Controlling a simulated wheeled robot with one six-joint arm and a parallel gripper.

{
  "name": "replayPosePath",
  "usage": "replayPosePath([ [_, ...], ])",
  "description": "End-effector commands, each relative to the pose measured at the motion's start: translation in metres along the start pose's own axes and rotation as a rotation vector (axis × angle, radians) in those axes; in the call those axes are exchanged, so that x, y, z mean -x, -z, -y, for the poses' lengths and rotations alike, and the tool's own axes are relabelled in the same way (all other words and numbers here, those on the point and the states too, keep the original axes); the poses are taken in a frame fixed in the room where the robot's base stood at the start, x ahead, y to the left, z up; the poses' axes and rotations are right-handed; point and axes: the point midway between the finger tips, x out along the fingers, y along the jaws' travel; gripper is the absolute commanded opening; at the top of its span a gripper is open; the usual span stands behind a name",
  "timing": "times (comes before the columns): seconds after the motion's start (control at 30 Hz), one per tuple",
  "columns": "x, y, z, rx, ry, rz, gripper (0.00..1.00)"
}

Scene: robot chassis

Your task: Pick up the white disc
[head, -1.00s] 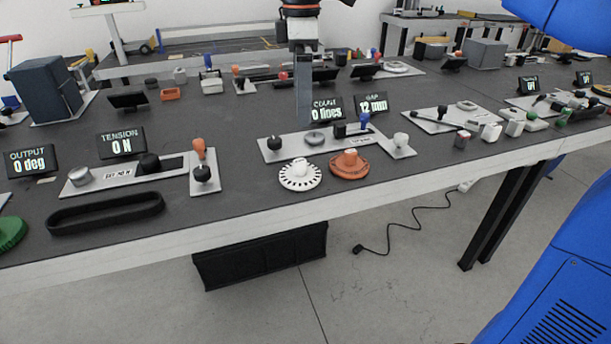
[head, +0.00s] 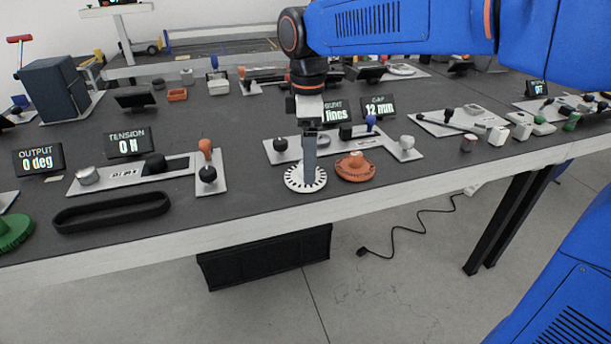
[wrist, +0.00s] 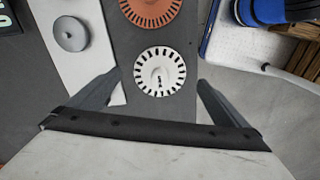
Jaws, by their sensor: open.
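The white disc (head: 292,180), slotted around its rim and with a raised hub, lies flat on the dark bench top near its front edge. It also shows in the wrist view (wrist: 159,83), between and beyond the fingertips. My gripper (head: 310,170) hangs over the disc, and its finger hides part of the hub in the head view. In the wrist view my gripper (wrist: 157,80) is open, one finger on each side of the disc, with nothing held. I cannot tell its exact height above the disc.
An orange slotted disc (head: 356,167) lies close beside the white one. A grey plate with knobs (head: 405,150) lies behind them. A black belt loop (head: 110,212) lies to the left. The bench's front edge (head: 260,220) is close.

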Motion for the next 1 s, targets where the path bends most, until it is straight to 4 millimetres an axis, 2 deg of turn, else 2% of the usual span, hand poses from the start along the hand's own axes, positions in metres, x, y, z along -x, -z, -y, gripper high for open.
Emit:
replayPosePath([
  [0.1,-0.018,0.001,0.001,0.000,0.002,0.002,0.99],
  [0.23,-0.033,0.001,0.000,0.000,0.002,0.001,0.99],
  [0.57,-0.039,0.001,0.000,0.000,0.001,0.000,0.99],
  [0.77,-0.039,0.001,0.000,0.000,0.001,0.000,0.54],
  [1.0,-0.038,0.001,0.000,0.000,0.000,0.000,0.53],
])
